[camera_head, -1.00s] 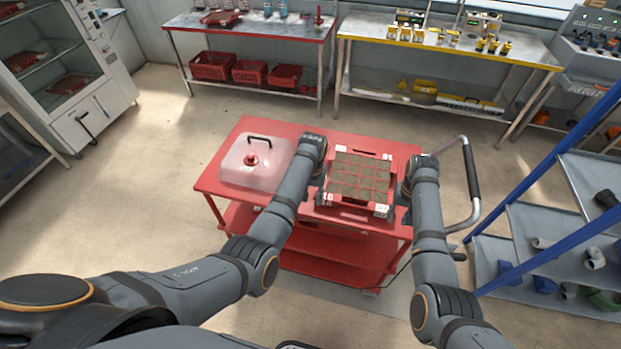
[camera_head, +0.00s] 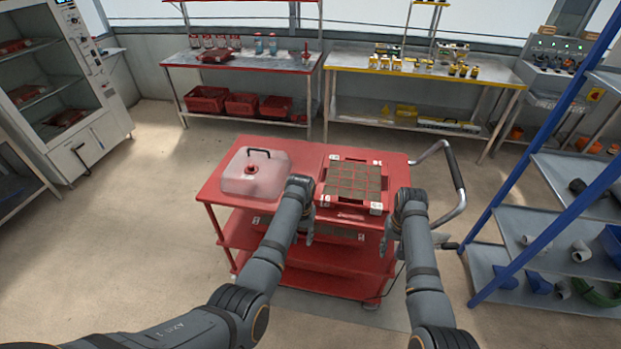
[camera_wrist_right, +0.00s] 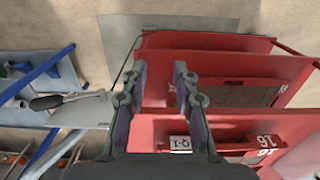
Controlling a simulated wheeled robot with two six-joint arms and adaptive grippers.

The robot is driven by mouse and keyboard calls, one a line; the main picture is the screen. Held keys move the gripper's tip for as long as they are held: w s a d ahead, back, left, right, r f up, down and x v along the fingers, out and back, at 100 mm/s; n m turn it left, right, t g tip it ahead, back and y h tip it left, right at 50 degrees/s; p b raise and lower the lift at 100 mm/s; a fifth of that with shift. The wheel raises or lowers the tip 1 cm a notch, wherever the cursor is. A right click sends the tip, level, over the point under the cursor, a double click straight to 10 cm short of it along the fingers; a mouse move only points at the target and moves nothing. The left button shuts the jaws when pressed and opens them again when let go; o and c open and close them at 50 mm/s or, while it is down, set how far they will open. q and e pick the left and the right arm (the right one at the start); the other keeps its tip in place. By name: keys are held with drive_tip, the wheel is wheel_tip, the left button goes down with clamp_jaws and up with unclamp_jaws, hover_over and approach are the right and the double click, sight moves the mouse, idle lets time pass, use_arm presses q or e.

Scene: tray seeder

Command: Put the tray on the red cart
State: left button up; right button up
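The tray (camera_head: 348,214), red with a grid of brown filled cells, lies flat on the right part of the red cart's (camera_head: 313,155) top. Its labelled red edge shows at the bottom of the right wrist view (camera_wrist_right: 232,147). My left gripper (camera_head: 308,233) hangs at the cart's front edge, left of the tray's near corner and apart from it; its finger gap is hard to see. My right gripper (camera_head: 386,236) hangs near the tray's front right corner. In the right wrist view its fingers (camera_wrist_right: 160,70) are spread with nothing between them.
A clear lid with a black handle (camera_head: 255,176) stands on the cart's left half. Another tray (camera_wrist_right: 240,97) sits on a lower cart shelf. The cart's push handle (camera_head: 455,175) and a blue-framed rack (camera_head: 540,155) are at the right. Floor to the left is clear.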

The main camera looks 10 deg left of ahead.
wheel_tip(320, 180, up, 11)
drive_tip(key=shift+s, duration=0.35)
